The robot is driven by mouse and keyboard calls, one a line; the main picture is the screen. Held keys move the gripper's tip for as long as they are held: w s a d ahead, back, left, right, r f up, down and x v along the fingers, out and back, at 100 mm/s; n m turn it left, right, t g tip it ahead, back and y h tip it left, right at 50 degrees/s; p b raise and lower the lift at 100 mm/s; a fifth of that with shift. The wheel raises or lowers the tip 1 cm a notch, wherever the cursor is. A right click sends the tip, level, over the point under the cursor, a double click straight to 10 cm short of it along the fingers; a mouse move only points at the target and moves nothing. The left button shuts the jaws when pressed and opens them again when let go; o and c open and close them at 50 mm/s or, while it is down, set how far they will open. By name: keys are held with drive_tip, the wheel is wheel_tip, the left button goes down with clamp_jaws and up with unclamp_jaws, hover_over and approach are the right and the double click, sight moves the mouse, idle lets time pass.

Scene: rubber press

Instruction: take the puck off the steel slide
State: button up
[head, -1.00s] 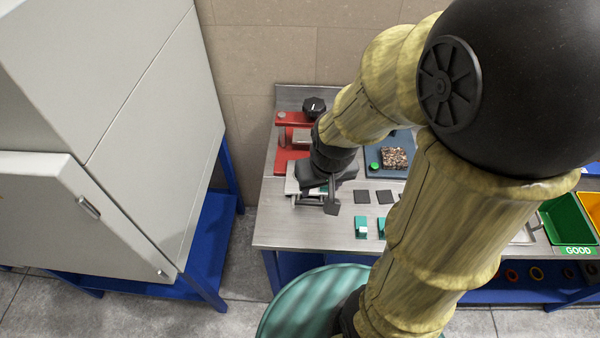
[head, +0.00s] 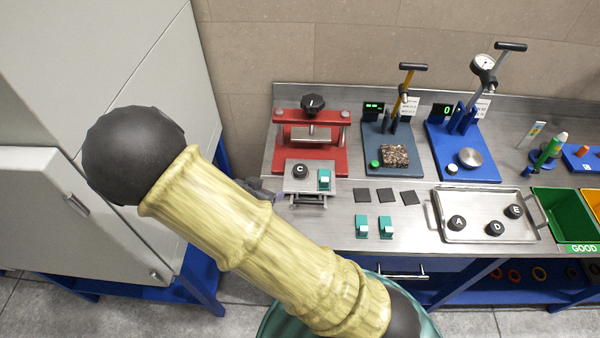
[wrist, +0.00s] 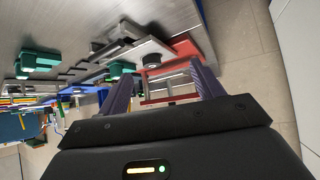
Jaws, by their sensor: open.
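The puck marked C (head: 300,171), black and round, sits on the steel slide (head: 297,186) in front of the red press (head: 331,151). A teal block (head: 324,179) stands at the slide's right end. My gripper (head: 262,188) is just left of the slide in the head view, mostly hidden behind my arm. In the wrist view my gripper (wrist: 162,86) is open and empty, its two fingers wide apart. The puck (wrist: 152,61) shows beyond and between the fingertips, apart from them.
Two teal blocks (head: 374,227) and several dark squares (head: 385,196) lie on the steel bench. A tray (head: 478,238) holds pucks A, D and E. Gauge stands (head: 465,150) are further right. A grey cabinet (head: 100,70) bounds the left side.

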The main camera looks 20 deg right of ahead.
drive_tip(key=h, duration=0.1)
drive_tip(key=s+m+t+h, duration=0.1)
drive_tip(key=h, duration=0.2)
drive_tip(key=shift+s+a+r+m+t, duration=0.2)
drive_tip(key=shift+s+a+m+t, duration=0.1)
drive_tip(key=shift+s+a+t, duration=0.1)
drive_tip(key=p, duration=0.2)
approach(298, 170)
drive_tip(key=x, duration=0.4)
drive_tip(key=shift+d, duration=0.15)
